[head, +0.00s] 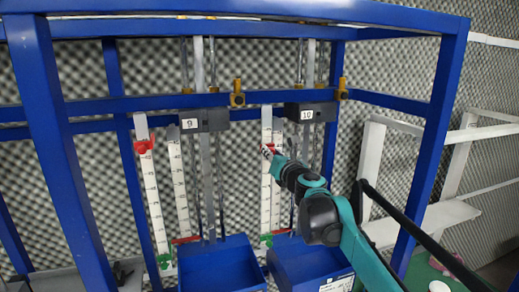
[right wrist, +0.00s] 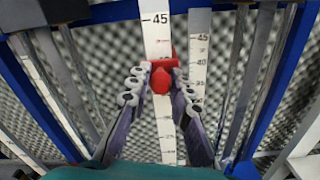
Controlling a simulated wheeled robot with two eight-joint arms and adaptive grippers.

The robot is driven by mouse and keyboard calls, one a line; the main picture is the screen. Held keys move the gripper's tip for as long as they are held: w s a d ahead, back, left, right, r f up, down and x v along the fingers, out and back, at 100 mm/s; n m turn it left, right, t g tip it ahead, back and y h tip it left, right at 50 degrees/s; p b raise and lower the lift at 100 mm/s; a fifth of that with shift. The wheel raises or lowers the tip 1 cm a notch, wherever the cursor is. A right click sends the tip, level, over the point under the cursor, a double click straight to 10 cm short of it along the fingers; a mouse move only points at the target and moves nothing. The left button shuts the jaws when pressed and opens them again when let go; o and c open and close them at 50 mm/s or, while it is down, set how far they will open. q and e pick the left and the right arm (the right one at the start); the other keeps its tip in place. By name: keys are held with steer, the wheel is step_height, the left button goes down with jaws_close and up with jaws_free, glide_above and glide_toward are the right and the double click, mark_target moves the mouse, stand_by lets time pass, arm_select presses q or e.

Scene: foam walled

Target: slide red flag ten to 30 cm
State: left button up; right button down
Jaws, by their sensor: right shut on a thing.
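The red flag of station ten (head: 271,149) sits high on the white ruler (head: 266,190) beside the block labelled 10 (head: 310,113). In the right wrist view the red flag (right wrist: 162,80) lies between my fingertips, a little below the 45 mark on the ruler (right wrist: 156,30). My right gripper (head: 267,152) is shut on the flag, with a finger on each side; it also shows in the right wrist view (right wrist: 160,88). The fingers and flag hide the marks just beneath. My left gripper is out of view.
Station nine has its own red flag (head: 144,146) high on a ruler and a block labelled 9 (head: 204,120). Blue bins (head: 220,262) stand below. Blue frame posts (head: 437,140) flank the arm. A white shelf (head: 440,214) is at right.

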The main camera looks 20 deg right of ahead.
step_height(320, 180, down, 10)
steer(key=b, duration=0.4)
steer(key=shift+r+b, duration=0.2)
steer(key=shift+b, duration=0.1)
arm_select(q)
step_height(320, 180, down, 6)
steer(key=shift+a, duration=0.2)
arm_select(e)
steer(key=shift+f, duration=0.6)
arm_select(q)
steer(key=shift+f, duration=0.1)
arm_select(e)
steer(key=c, duration=1.3)
jaws_free()
steer(key=shift+c, duration=0.2)
steer(key=s, duration=1.2)
steer(key=shift+d, duration=0.25)
arm_select(q)
steer(key=shift+b, duration=0.3)
arm_select(e)
steer(key=shift+f, duration=0.1)
